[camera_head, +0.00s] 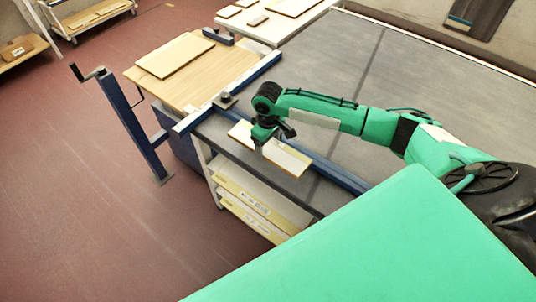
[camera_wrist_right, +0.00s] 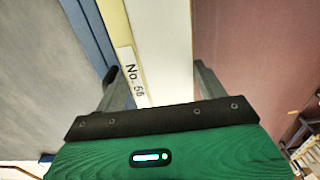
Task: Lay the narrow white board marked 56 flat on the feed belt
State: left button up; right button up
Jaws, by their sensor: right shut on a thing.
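The narrow white board (camera_head: 290,160) has a yellowish long edge. In the right wrist view the board (camera_wrist_right: 165,45) runs away from the jaws, with a label (camera_wrist_right: 129,76) that appears to read No. 56. My right gripper (camera_head: 267,139) is shut on the board near its middle. The board is over or beside the blue rail (camera_head: 338,176) at the near edge of the wide grey belt (camera_head: 330,60). I cannot tell whether it touches anything below. My left gripper is not in view.
A wooden-topped table (camera_head: 212,66) with a flat panel (camera_head: 175,58) adjoins the belt. A blue post with a crank (camera_head: 135,130) stands in front. Boards lie on a shelf (camera_head: 250,205) below. The grey belt is bare. A green surface fills the lower right.

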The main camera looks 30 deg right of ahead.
notch_tip(320, 180, up, 14)
jog(key=f+b, duration=0.1)
jog(key=b, duration=0.2)
jog(key=s+a+f+m+b, duration=0.2)
jog(key=s+a+f+m, duration=0.2)
jog(key=s+a, duration=0.5)
jog(key=shift+s+f+m+b, duration=0.3)
jog(key=shift+s+f, duration=0.2)
jog(key=shift+s, duration=0.6)
jog(key=n+b, duration=0.2)
jog(key=b, duration=0.1)
send_near(269, 155)
jog(key=s+a+r, duration=0.1)
jog(key=a, duration=0.2)
jog(key=w+d+r+n+b, duration=0.2)
jog(key=w+d+r, duration=0.1)
jog(key=w+d, duration=0.15)
jog(key=shift+n, duration=0.3)
notch_tip(269, 155, down, 19)
jog(key=p, duration=0.3)
jog(key=shift+s, duration=0.15)
jog(key=o, duration=0.9)
jog(key=shift+d+f, duration=0.1)
jog(key=shift+c, duration=0.2)
